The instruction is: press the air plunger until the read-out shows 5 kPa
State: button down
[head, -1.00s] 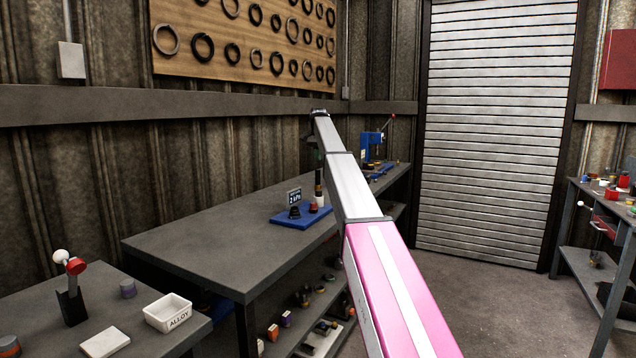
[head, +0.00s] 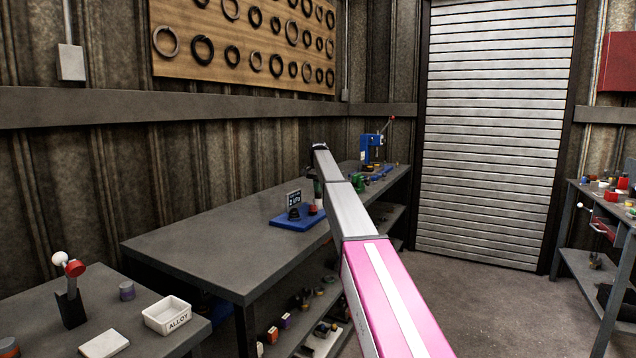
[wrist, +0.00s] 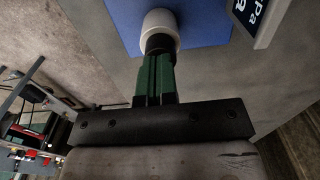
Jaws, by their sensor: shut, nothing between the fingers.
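The air plunger (wrist: 160,30) shows in the wrist view as a white cylinder with a dark top, standing on a blue base (wrist: 212,22). My gripper (wrist: 157,55) has its green fingers shut and empty, right at the dark top; I cannot tell whether they touch it. In the head view my gripper (head: 318,188) is over the right part of the blue base (head: 298,222), and my arm partly hides the plunger. The read-out (head: 294,198) stands on the base and seems to show 2 kPa, in small print. The wrist view cuts it off (wrist: 255,15).
A dark knob (head: 294,214) and a red-brown piece (head: 312,210) are on the base. The grey bench (head: 215,245) is clear to the left. A blue press (head: 371,148) stands at its far end. A white ALLOY tray (head: 167,315) is on the near table.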

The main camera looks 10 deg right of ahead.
jog(key=shift+f, duration=0.2)
jog(key=shift+f, duration=0.85)
notch_tip(320, 180, up, 14)
jog(key=shift+r, duration=0.2)
dwell(0.9)
